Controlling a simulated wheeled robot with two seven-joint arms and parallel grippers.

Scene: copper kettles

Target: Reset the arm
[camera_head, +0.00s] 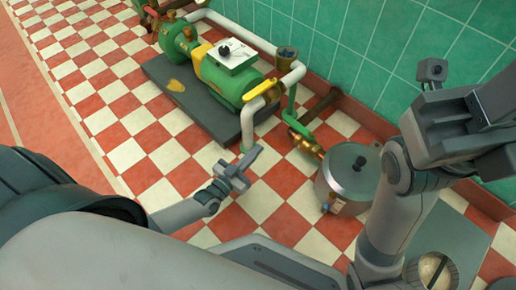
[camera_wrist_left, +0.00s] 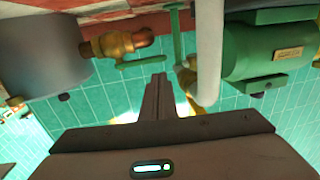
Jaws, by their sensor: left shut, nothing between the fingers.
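My left gripper (camera_head: 250,158) reaches in from the left in the head view, low over the tiled floor. It lies in front of the green pump's base and left of the steel pot. Its fingers are together and empty; they also show closed in the left wrist view (camera_wrist_left: 158,92). My right arm rises at the right of the head view, its wrist near the green wall. The right fingers cannot be made out there.
A green pump (camera_head: 225,82) sits on a dark base slab (camera_head: 168,88) with white pipe (camera_head: 290,78). A lidded steel pot (camera_head: 345,185) and brass valve (camera_head: 300,142) stand to its right. Green tiled wall (camera_head: 350,40) rises behind. Checkered floor (camera_head: 130,155) is open at left.

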